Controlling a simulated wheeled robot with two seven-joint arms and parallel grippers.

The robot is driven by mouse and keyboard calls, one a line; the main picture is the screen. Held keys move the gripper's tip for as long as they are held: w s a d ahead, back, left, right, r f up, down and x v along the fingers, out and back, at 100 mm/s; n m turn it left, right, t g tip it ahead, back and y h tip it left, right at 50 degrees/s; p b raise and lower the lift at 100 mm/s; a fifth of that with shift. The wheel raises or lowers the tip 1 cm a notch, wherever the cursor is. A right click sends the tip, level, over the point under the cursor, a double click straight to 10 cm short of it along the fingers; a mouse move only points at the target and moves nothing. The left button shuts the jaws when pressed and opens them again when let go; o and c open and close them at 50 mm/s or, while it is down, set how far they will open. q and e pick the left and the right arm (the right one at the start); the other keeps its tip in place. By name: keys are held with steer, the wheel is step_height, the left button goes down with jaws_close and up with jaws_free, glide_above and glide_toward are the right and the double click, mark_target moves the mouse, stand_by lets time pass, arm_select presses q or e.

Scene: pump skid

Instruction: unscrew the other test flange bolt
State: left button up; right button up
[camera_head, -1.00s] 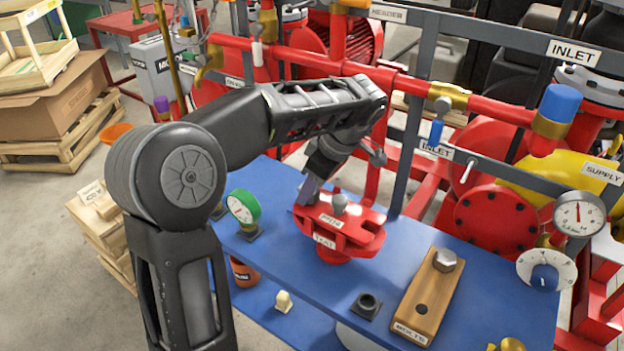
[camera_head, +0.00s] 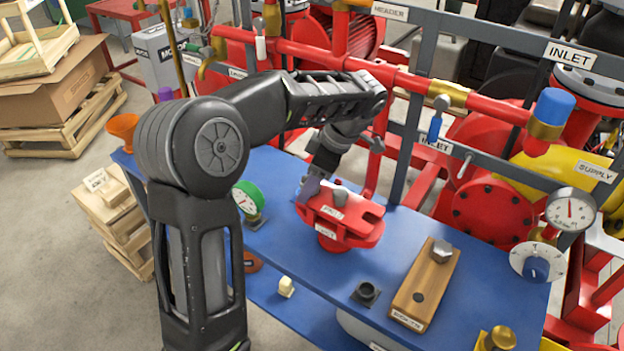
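The red test flange (camera_head: 347,229) stands on the blue bench (camera_head: 386,266). A grey bolt head (camera_head: 340,196) shows on top of it. My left gripper (camera_head: 312,187) reaches down from behind to the flange's far left edge, left of that bolt head and apart from it in the picture. One dark finger shows. The rest is hidden by the wrist and viewing angle, so I cannot tell its opening or whether it touches anything. Another grey bolt (camera_head: 441,251) stands in the far hole of the wooden bolt block (camera_head: 424,286); the near hole is empty. My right gripper is out of view.
A green-rimmed gauge (camera_head: 247,199) stands left of the flange. A small dark socket (camera_head: 366,293) sits left of the block, and a brass part (camera_head: 499,339) is at the front right. Red piping (camera_head: 430,89) and grey frame posts stand close behind the bench.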

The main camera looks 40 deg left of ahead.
arm_select(q)
steer(key=shift+o, duration=0.5)
steer(key=shift+w+d, duration=0.15)
steer(key=shift+r, duration=0.25)
steer(key=p+v, duration=0.6)
steer(key=v, duration=0.1)
steer(key=shift+r+p, duration=0.15)
steer(key=shift+p, duration=0.25)
steer(key=shift+d, duration=0.15)
